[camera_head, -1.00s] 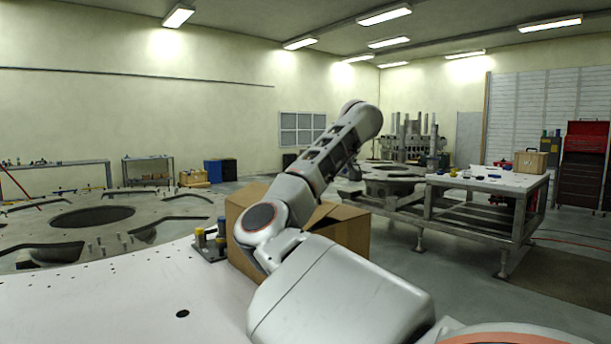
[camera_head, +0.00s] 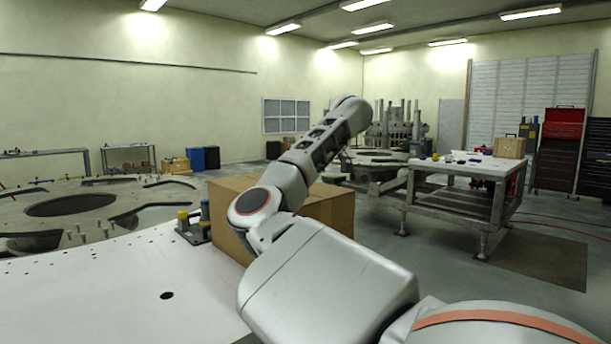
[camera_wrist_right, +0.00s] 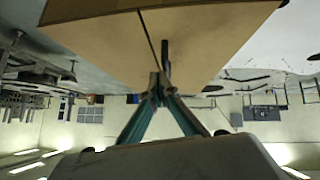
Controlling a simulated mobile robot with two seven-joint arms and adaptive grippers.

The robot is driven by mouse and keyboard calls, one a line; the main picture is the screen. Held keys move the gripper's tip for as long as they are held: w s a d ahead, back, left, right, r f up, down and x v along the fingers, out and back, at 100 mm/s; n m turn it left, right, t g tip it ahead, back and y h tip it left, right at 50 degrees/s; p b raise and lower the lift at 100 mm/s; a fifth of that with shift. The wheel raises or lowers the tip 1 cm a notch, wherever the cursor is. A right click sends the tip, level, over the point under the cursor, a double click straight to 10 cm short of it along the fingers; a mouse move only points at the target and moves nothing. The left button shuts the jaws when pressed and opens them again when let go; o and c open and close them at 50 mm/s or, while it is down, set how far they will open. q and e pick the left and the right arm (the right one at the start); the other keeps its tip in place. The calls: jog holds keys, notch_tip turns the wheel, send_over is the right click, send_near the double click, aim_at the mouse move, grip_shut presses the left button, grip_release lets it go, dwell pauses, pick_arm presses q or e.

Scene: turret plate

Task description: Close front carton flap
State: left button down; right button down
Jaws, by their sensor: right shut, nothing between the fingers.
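The brown cardboard carton (camera_head: 333,210) stands beyond the white work surface, partly hidden behind my right arm. Its visible top looks flat, with no flap standing up. In the right wrist view, which is upside down, the carton (camera_wrist_right: 215,35) fills the top middle, and a dark seam runs between its panels. My right gripper (camera_wrist_right: 160,82) is shut and empty, its fingertips at the carton near that seam; I cannot tell whether they touch it. In the head view my right arm hides this gripper. My left gripper is in neither view.
A small fixture with yellow-topped pins (camera_head: 185,222) stands on the white work surface (camera_head: 90,285) beside the carton. A large round metal plate (camera_head: 130,192) lies at left. A metal table (camera_head: 450,166) with a wooden box (camera_head: 509,147) stands right, with open floor before it.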

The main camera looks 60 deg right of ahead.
jog(key=shift+s, duration=0.1)
jog(key=s+r+p, duration=0.2)
jog(key=s+r, duration=0.5)
jog(key=r, duration=0.3)
jog(key=shift+s+d+r, duration=0.2)
jog(key=shift+s+r, duration=0.05)
jog(key=shift+r, duration=0.15)
jog(key=shift+f, duration=0.1)
